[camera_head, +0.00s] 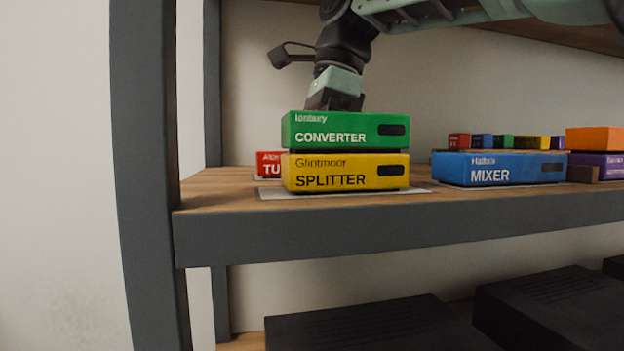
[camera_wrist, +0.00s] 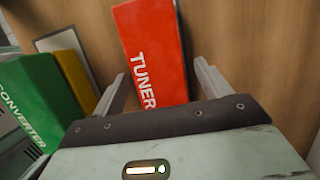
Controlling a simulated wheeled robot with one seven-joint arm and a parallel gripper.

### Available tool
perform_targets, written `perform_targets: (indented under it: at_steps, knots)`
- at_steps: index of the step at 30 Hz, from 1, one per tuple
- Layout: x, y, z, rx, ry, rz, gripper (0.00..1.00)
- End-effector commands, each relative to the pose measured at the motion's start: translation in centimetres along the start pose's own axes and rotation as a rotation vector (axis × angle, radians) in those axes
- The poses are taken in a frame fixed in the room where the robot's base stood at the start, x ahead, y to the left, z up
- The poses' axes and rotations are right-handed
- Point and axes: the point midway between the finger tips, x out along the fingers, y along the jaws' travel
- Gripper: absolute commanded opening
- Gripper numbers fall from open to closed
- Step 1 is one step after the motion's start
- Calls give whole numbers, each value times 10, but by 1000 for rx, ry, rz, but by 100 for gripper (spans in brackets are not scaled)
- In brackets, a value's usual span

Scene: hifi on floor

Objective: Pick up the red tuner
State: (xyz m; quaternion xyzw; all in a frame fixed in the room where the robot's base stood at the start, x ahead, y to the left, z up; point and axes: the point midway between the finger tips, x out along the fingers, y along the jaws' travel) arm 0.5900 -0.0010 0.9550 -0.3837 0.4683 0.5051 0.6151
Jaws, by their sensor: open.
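The red tuner (camera_wrist: 153,55) is a flat box with white TUNER lettering, lying on the wooden shelf. In the head view only its left part (camera_head: 269,164) shows, behind the yellow splitter (camera_head: 345,173). My gripper (camera_wrist: 160,88) is open, with one finger on each side of the tuner's near end in the wrist view. I cannot tell whether the fingers touch it. In the head view my wrist (camera_head: 336,88) comes down behind the green converter (camera_head: 345,130), which hides my fingers.
The converter is stacked on the splitter, close to my gripper's left in the wrist view. A blue mixer (camera_head: 500,168) sits to the right, with an orange box (camera_head: 595,139) on a purple one (camera_head: 600,165) beyond. A grey post (camera_head: 150,180) stands at left.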

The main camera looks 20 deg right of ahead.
Motion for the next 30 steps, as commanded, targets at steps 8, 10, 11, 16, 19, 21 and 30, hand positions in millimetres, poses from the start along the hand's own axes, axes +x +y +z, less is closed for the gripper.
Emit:
perform_targets:
  at_steps: [8,10,11,16,19,21,30]
  knots:
    - [-1,0,0,0,0,-1,51]
    - [-1,0,0,0,0,-1,32]
    - [-1,0,0,0,0,-1,24]
    - [-2,0,1,-1,-1,-2,21]
    - [-2,0,1,-1,-1,-2,21]
    - [-3,0,1,-1,-1,-2,21]
    - [-28,0,8,-1,-1,-2,21]
